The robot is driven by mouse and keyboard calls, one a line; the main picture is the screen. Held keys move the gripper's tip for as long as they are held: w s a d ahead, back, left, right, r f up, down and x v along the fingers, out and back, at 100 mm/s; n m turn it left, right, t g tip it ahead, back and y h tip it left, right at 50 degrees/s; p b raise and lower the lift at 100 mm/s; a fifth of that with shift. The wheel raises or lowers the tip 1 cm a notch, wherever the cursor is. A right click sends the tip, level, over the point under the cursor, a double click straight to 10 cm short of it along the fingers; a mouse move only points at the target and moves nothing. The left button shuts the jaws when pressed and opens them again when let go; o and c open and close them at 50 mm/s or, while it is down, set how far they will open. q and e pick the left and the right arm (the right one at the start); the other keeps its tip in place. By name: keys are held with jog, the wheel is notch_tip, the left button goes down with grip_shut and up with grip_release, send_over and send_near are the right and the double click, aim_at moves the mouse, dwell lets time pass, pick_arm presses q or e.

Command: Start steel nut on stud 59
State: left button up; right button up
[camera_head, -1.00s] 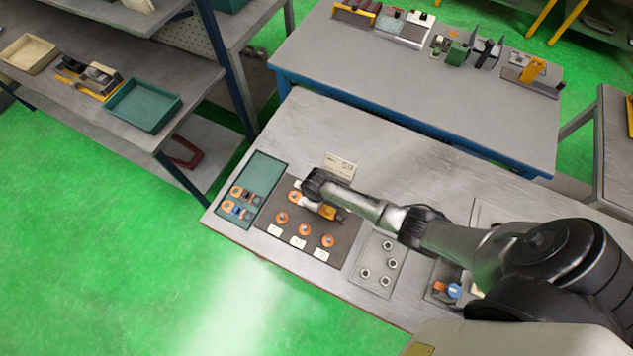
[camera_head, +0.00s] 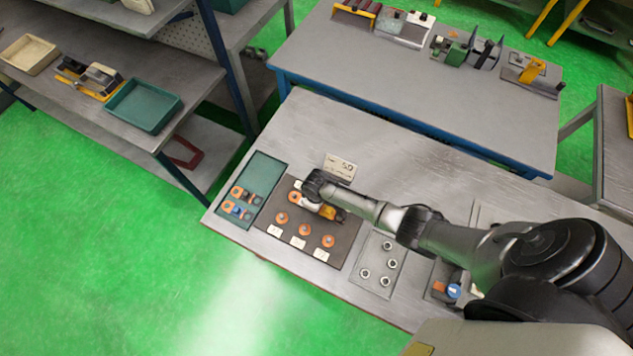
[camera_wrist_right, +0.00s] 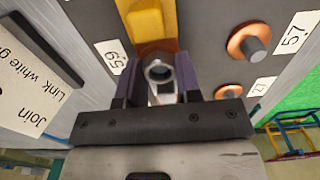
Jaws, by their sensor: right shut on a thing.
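My right gripper (camera_wrist_right: 159,74) is shut on a steel nut (camera_wrist_right: 160,70), a grey ring held between its two dark fingers just over the dark stud board (camera_wrist_right: 210,50). The label 59 (camera_wrist_right: 117,57) lies beside the left finger. Stud 59 itself cannot be made out; the nut and fingers cover that spot, and I cannot tell whether the nut touches it. In the head view, my right gripper (camera_head: 318,198) is over the back part of the board (camera_head: 270,232), largely hidden by its wrist. My left gripper is not in view.
A yellow block (camera_wrist_right: 146,20) lies just beyond the nut. A stud with a copper ring (camera_wrist_right: 250,42) stands near label 57 (camera_wrist_right: 291,38). Several nuts sit on a grey plate (camera_head: 375,284) right of the board. A green tray (camera_head: 264,172) is left; a card (camera_head: 340,166) stands behind.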

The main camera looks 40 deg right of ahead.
jog(key=shift+s+f, duration=0.1)
jog(key=shift+f, duration=0.05)
dwell(0.3)
jog(key=shift+m+p, duration=0.7)
jog(key=shift+m, duration=0.5)
jog(key=m+p, duration=0.1)
jog(key=m, duration=0.1)
jog(key=shift+m, duration=1)
jog(key=o, duration=0.9)
jog(key=shift+r+p, duration=2.4)
jog(key=shift+p, duration=0.1)
jog(key=shift+r, duration=1.15)
